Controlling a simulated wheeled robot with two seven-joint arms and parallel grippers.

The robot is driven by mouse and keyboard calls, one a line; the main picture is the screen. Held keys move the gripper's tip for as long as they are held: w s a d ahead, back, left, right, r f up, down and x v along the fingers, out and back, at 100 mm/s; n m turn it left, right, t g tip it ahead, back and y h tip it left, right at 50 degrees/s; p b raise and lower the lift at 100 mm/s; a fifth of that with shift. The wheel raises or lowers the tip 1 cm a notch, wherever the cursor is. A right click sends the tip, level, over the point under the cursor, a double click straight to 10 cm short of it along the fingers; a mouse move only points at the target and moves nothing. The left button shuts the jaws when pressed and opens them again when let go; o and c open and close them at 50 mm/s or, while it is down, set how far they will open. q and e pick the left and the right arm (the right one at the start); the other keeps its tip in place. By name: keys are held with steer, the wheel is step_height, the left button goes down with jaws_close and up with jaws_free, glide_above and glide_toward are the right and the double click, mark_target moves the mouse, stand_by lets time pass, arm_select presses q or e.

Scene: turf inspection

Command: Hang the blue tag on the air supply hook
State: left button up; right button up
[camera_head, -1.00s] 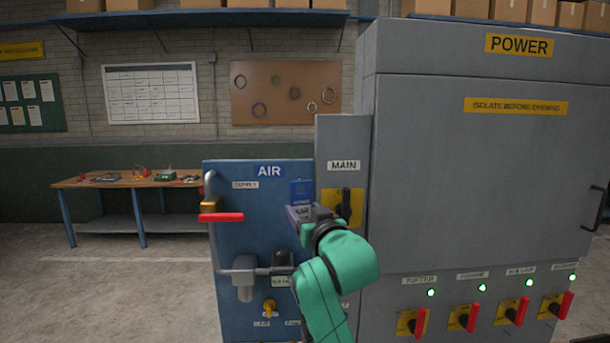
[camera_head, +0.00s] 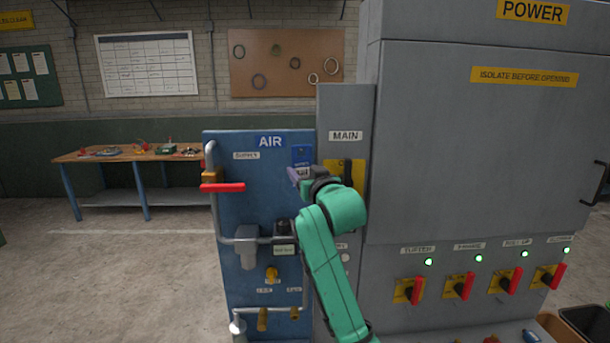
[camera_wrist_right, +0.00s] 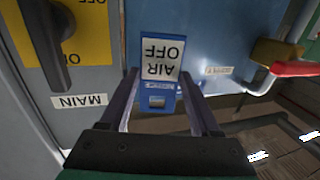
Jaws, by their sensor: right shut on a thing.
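The blue tag (camera_head: 302,153) is upright in front of the blue AIR panel (camera_head: 232,212), near its top right corner. In the right wrist view the blue tag (camera_wrist_right: 145,103) has a white AIR OFF label, upside down in that picture. My right gripper (camera_head: 297,176) is shut on the tag, with its fingers (camera_wrist_right: 158,76) on either side of it. The supply valve (camera_head: 222,187) has a red lever, on the panel's left pipe below the SUPPLY label (camera_head: 246,155). I cannot make out the air supply hook. My left gripper is out of view.
The grey MAIN column (camera_head: 345,109) with a yellow-backed switch (camera_wrist_right: 50,30) stands right beside the gripper. The large POWER cabinet (camera_head: 470,160) has several red-handled switches. Pipes and brass fittings stick out low on the AIR panel. A workbench (camera_head: 128,154) stands behind at left.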

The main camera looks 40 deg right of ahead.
mark_target(305, 172)
steer(key=shift+w+d, duration=0.8)
steer(key=shift+w, duration=0.2)
steer(key=shift+w+d+f, duration=0.4)
steer(key=shift+w+d, duration=0.05)
steer(key=shift+w, duration=0.15)
steer(key=o, duration=1.4)
steer(key=shift+o, duration=0.3)
steer(key=shift+a+r, duration=0.1)
steer(key=shift+a, duration=0.15)
steer(key=shift+s+d, duration=0.1)
steer(key=shift+d, duration=0.15)
steer(key=shift+a, duration=0.1)
